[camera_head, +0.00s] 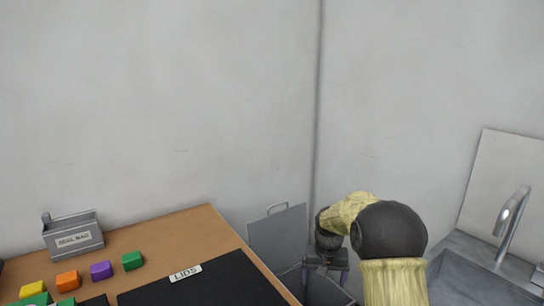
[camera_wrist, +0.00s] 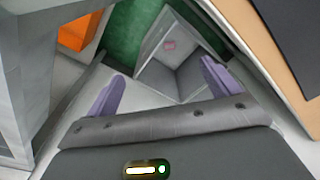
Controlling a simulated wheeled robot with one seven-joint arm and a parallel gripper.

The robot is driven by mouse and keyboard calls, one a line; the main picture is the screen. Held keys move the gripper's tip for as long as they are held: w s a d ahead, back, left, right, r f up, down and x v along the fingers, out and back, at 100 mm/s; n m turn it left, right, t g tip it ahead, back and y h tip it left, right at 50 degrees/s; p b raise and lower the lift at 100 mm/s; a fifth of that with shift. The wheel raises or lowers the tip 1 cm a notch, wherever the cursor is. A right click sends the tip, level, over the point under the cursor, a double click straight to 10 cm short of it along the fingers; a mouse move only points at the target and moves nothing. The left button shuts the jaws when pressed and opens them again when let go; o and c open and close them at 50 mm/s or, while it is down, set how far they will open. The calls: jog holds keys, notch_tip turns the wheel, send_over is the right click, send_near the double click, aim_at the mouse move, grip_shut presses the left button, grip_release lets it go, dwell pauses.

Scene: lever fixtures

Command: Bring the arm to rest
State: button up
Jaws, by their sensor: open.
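My arm reaches down between the table and the sink in the head view. My gripper (camera_head: 326,262) hangs there, small and partly hidden by my own arm. In the wrist view my gripper (camera_wrist: 161,72) shows two purple fingers spread wide apart, with nothing between them. Beyond the fingers is a grey open-topped bin (camera_wrist: 160,72) with a small pink mark inside. In the head view the bin's raised lid (camera_head: 278,236) with a handle stands behind my gripper.
The wooden table (camera_head: 200,230) at left holds a black mat (camera_head: 225,285), a grey labelled box (camera_head: 73,238) and several coloured blocks (camera_head: 101,270). At right are a metal sink (camera_head: 465,275) and tap (camera_head: 513,215). An orange patch (camera_wrist: 76,34) shows in the wrist view.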

jog(key=s+f+n+t+b, duration=0.1)
jog(key=s+f+b, duration=0.15)
jog(key=s, duration=1.05)
jog(key=s+f+t+b, duration=0.15)
jog(key=s+b, duration=0.25)
jog(key=s, duration=1)
notch_tip(320, 180, up, 26)
jog(key=p, duration=2.5)
jog(key=shift+w+d+f+g+p, duration=0.15)
jog(key=shift+d+f+g+p, duration=0.1)
jog(key=shift+g+p, duration=0.1)
jog(key=shift+f, duration=0.1)
